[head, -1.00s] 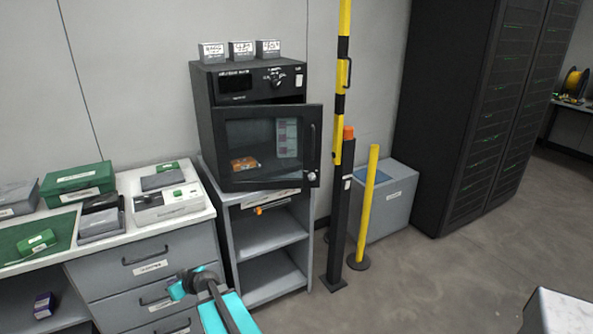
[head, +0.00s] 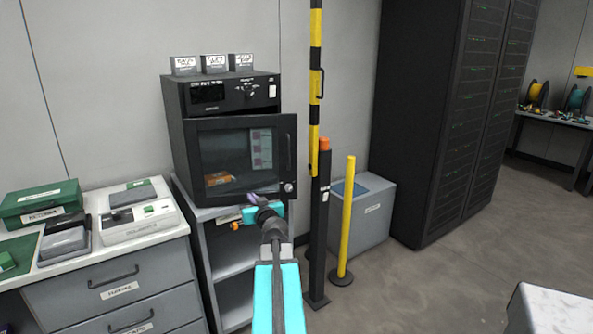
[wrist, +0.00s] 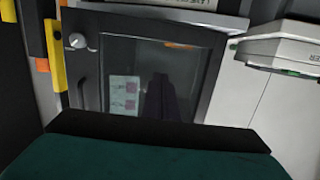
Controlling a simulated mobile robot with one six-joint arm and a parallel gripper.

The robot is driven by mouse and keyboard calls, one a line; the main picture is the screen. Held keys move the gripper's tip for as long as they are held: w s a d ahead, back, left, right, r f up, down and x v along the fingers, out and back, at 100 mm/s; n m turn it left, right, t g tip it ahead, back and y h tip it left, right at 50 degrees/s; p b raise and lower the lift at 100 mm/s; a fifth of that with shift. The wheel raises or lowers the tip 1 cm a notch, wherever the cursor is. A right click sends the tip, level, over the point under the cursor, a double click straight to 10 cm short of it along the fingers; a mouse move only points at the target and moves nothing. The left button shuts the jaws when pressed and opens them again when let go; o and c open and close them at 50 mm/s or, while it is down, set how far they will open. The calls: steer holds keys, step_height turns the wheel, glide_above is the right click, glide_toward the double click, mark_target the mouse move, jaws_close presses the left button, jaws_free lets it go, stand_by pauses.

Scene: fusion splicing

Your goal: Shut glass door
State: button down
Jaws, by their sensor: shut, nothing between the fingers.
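The black oven-like cabinet (head: 173,105) stands on a grey shelf unit in the head view. Its glass door (head: 240,160) is hinged on the left and looks slightly ajar, with its right edge jutting past the cabinet's side. A handle and a round knob (head: 288,187) are on that right edge. An orange item shows behind the glass. My gripper (head: 254,200) is shut and empty, in front of the door's lower part. The wrist view shows the door (wrist: 185,75) upside down, with dark fingers (wrist: 160,85) before the glass. Contact cannot be told.
A black post (head: 319,220) and a yellow post (head: 347,215) stand right of the shelf unit, near a grey box (head: 375,205). A bench (head: 150,245) with boxes and a white device is at left.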

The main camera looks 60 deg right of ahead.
mark_target(294, 161)
steer(key=s+d+r+h, duration=0.1)
steer(key=s+d+r, duration=0.1)
steer(key=s, duration=0.3)
steer(key=s+d+r+m+g+h+b, duration=0.1)
steer(key=s+d+r, duration=0.1)
steer(key=s+d, duration=0.2)
steer(key=s+d+r+m+g+h+b, duration=0.1)
steer(key=s+d+r, duration=0.1)
steer(key=s, duration=0.4)
steer(key=shift+s+d+r+h, duration=0.2)
steer(key=shift+d+r+h, duration=0.1)
steer(key=shift+d+h, duration=0.1)
steer(key=shift+w+d, duration=0.15)
steer(key=shift+p+x, duration=1.95)
steer(key=shift+x, duration=4.9)
steer(key=shift+w+f, duration=0.1)
